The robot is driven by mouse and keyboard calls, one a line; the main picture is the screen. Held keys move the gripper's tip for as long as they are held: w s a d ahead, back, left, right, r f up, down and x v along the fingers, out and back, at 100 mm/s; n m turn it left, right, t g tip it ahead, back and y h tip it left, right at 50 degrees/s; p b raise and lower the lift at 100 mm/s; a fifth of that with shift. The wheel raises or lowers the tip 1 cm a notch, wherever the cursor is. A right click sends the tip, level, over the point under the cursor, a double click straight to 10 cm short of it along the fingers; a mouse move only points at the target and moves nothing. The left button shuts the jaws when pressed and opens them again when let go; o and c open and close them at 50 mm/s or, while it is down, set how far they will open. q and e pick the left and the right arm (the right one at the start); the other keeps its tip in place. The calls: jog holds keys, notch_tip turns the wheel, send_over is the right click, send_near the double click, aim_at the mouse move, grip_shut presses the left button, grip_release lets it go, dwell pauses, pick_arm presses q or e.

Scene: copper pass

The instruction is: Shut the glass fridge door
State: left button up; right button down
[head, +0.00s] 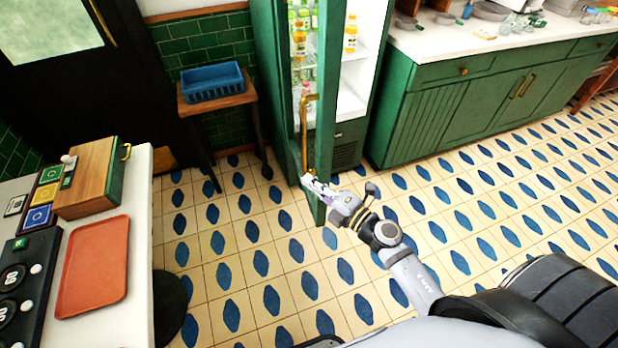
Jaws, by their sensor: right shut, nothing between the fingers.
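The glass fridge door (328,85) is a narrow green-framed panel seen nearly edge-on. It stands open, swung out toward me from the green fridge (272,50), and a strip of the lit interior shows to its right. A brass handle (304,130) runs down the door's left face. My right gripper (312,186) is shut and empty at the lower edge of the door, near the bottom of the handle. I cannot tell if it touches the door. My left gripper is not in view.
Bottles (300,35) stand inside the fridge. A green counter (450,100) is to the right. A small table (222,102) with a blue crate (212,80) is to the left. An orange tray (93,266) lies on the near-left counter. The tiled floor between is clear.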

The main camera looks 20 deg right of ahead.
aim_at(304, 162)
jog(key=w, duration=0.7)
jog(key=shift+w+d+r+p, duration=0.1)
jog(key=shift+w+p, duration=0.15)
jog(key=shift+p, duration=0.1)
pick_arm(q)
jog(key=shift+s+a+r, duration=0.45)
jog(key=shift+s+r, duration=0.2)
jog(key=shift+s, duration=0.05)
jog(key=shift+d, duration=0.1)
